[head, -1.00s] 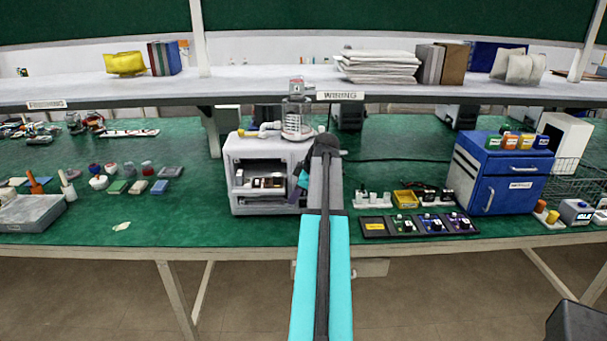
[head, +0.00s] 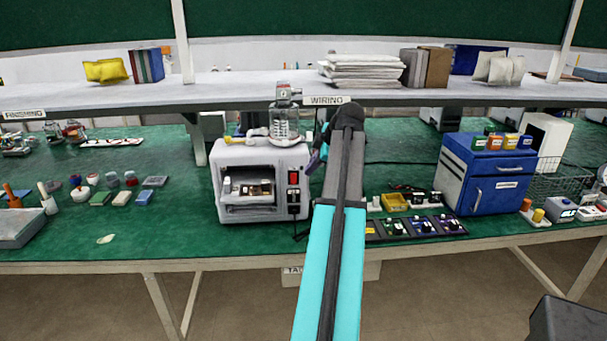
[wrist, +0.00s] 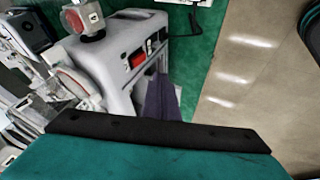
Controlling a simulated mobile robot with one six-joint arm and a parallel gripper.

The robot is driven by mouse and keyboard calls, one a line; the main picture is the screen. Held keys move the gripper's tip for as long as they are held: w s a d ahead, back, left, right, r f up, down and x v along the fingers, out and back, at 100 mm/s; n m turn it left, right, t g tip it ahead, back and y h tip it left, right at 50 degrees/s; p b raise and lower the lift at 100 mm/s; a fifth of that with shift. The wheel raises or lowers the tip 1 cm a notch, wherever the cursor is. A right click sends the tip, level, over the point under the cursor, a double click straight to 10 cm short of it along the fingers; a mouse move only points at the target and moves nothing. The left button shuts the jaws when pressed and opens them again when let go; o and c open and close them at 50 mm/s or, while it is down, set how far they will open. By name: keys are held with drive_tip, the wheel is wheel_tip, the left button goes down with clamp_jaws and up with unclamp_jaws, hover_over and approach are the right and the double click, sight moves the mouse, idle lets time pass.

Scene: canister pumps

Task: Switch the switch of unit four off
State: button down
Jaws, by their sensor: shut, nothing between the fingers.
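A white canister pump unit (head: 262,180) stands on the green bench, with a clear canister (head: 285,122) on top. A red switch (head: 293,178) sits on a dark panel at the right of its front. The unit (wrist: 112,55) and red switch (wrist: 138,58) also show in the wrist view. I cannot read a unit number or tell the switch's position. My gripper (head: 311,163) is shut and empty, just right of the unit. Its purple fingers (wrist: 160,100) show near the panel in the wrist view; I cannot tell whether they touch it.
Small modules with knobs (head: 422,226) lie right of my arm. A blue cabinet (head: 488,175) stands farther right. A shelf (head: 230,92) runs above the bench. The bench left of the unit has a clear patch (head: 170,222).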

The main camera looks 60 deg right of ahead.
sight(293, 180)
drive_tip(key=w+d+f+p, duration=0.3)
drive_tip(key=w+d+f, duration=0.1)
drive_tip(key=w+f, duration=0.3)
drive_tip(key=shift+w+d+f+p, duration=0.35)
drive_tip(key=shift+f, duration=0.4)
drive_tip(key=shift+f+b, duration=0.3)
drive_tip(key=shift+b, duration=0.65)
drive_tip(key=shift+w+d+r+h, duration=0.15)
drive_tip(key=shift+r+h, duration=0.1)
drive_tip(key=shift+h, duration=0.05)
drive_tip(key=shift+r, duration=0.75)
